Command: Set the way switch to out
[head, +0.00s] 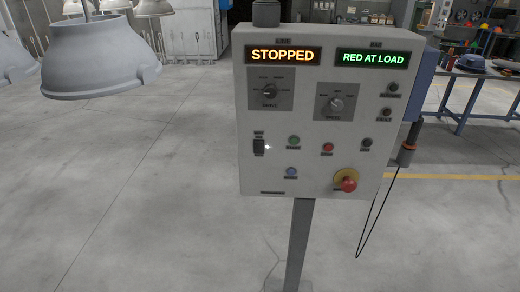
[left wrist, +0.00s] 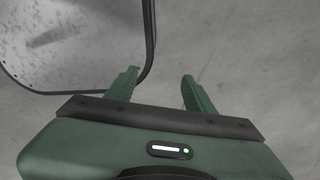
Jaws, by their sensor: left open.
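A grey control panel (head: 312,180) stands on a post in the head view. A black rocker-type switch (head: 259,146) sits at its left side, with small labels above and below; it looks like the way switch, but its lettering and position are too small to read. Two rotary selectors, the left one (head: 269,90) and the right one (head: 336,104), sit above it. My left gripper (left wrist: 160,85) shows only in the left wrist view, open and empty over grey floor, away from the panel as far as I can see. My right gripper is not in view.
The panel displays read STOPPED (head: 283,55) and RED AT LOAD (head: 373,58). A grey hood (head: 100,60) hangs at left. Floor there is clear.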

